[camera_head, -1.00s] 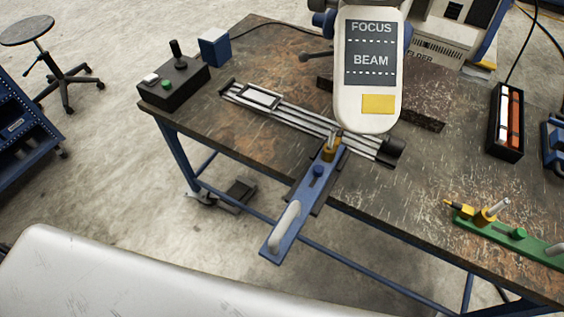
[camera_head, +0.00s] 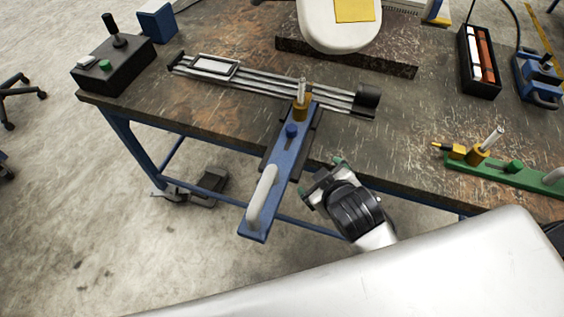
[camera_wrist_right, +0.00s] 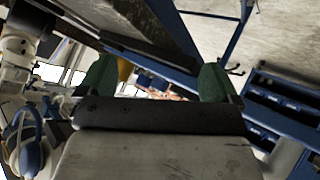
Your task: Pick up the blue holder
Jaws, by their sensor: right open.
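The blue holder (camera_head: 283,170) is a long flat bar with a white handle (camera_head: 262,196), a blue knob and a brass-coloured clamp (camera_head: 301,108) at its far end. It overhangs the front edge of the workbench in the head view, its far end at the rail. My right gripper (camera_head: 321,176) is just right of the holder, by the bench edge, apart from it. It is open and empty. In the right wrist view its green fingertips (camera_wrist_right: 158,85) stand wide apart, with nothing between them. My left gripper is in neither view.
A slotted metal rail (camera_head: 270,82) lies on the workbench (camera_head: 400,135). A green holder (camera_head: 510,175) lies at the right. A black control box (camera_head: 118,65) stands at the left, and a black tray (camera_head: 480,65) at the back right. The floor left of the bench is mostly clear.

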